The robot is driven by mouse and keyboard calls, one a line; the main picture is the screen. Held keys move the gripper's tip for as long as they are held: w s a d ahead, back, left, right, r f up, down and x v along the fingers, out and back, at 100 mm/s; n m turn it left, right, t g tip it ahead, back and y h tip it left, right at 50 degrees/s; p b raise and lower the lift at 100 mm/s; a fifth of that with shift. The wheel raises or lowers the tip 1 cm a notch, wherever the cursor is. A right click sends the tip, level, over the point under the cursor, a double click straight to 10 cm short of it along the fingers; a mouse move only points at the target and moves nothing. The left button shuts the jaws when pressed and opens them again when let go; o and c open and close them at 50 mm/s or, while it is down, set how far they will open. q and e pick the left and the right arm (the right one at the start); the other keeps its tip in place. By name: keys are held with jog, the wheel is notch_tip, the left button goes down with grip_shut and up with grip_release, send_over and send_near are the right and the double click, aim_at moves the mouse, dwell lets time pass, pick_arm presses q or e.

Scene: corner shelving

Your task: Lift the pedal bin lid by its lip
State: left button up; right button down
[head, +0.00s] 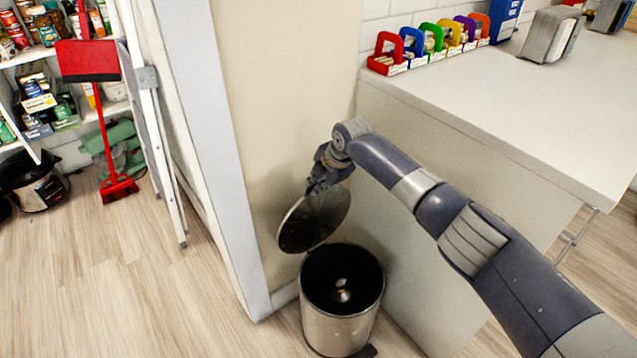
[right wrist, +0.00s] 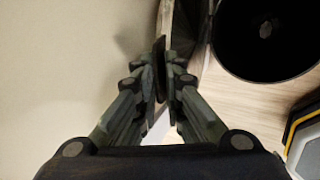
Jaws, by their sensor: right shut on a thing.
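The pedal bin (head: 340,325) is a round metal bin on the floor by the wall corner. Its lid (head: 314,218) stands raised and steeply tilted above the open mouth. My right gripper (head: 322,186) is at the lid's upper edge. In the right wrist view my right gripper (right wrist: 161,80) is shut on the thin lip of the lid (right wrist: 188,30). The bin's dark open mouth (right wrist: 262,40) shows at the upper right there. A small shiny thing lies inside the bin. My left gripper is not in view.
A white counter (head: 500,105) with several coloured carriers (head: 430,45) stands right of the bin. A beige wall (head: 285,90) is behind the lid. A red broom (head: 118,185) and stepladder (head: 160,130) stand left. The wooden floor (head: 140,290) at the front left is clear.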

jog(key=c, duration=1.8)
grip_release()
jog(key=shift+f, duration=0.1)
jog(key=v, duration=1.2)
